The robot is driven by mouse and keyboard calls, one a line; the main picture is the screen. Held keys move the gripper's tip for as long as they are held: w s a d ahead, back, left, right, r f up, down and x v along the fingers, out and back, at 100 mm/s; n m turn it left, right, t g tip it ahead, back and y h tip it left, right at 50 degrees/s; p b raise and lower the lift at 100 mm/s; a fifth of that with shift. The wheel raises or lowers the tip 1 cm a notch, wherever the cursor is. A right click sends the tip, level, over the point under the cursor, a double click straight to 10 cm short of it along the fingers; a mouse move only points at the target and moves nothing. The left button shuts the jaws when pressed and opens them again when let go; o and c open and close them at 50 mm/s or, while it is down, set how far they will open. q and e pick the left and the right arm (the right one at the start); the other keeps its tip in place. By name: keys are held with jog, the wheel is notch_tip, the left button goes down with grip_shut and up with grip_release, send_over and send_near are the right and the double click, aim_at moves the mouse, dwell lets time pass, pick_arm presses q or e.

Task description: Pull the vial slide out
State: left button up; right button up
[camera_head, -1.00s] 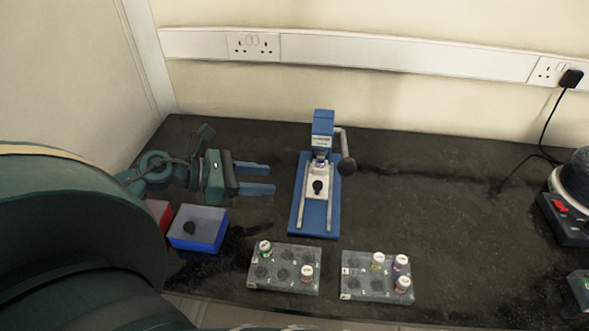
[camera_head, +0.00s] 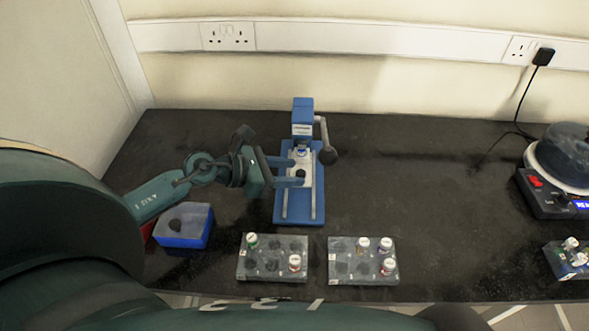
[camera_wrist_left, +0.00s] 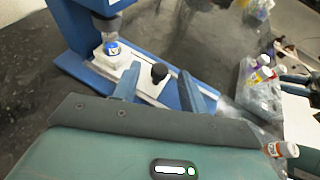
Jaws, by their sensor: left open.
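The blue crimping press (camera_head: 303,118) stands at the middle of the bench with its lever (camera_head: 325,140) on the right. Its pale vial slide (camera_head: 303,184) with a black knob (camera_head: 300,174) lies between two rails on the blue base. A vial with a blue-marked cap (camera_wrist_left: 112,48) stands at the slide's back, under the press head. My left gripper (camera_head: 292,172) is open at the slide. In the left wrist view its fingers (camera_wrist_left: 158,88) lie on either side of the knob (camera_wrist_left: 159,73), with visible gaps; contact is not seen.
A blue open box (camera_head: 183,240) is at the left, near my left arm. Two vial racks (camera_head: 272,275) (camera_head: 362,278) holding capped vials stand in front of the press. A machine with a red switch (camera_head: 540,190) is at the right. The bench between is clear.

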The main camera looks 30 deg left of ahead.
pick_arm(q)
jog(key=shift+x, duration=0.95)
grip_shut()
